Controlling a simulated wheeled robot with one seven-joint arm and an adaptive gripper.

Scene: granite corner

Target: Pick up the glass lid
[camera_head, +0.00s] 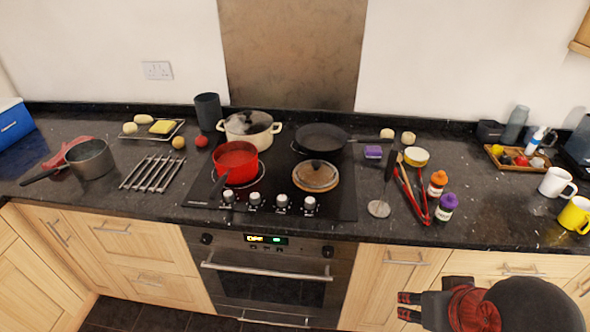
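A round glass lid (316,176) with a metal rim and a dark knob lies flat on the front right of the black hob, knob up. A cream pot (249,128) behind it to the left has something greyish and see-through at its top; I cannot tell what that is. My gripper (407,306) is at the bottom right, in front of the lower cabinets and well away from the lid. Its two red-and-black fingers are apart with nothing visible between them.
A red saucepan (236,162) stands left of the lid, and a black frying pan (321,138) behind it. The counter's front edge is mostly clear.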

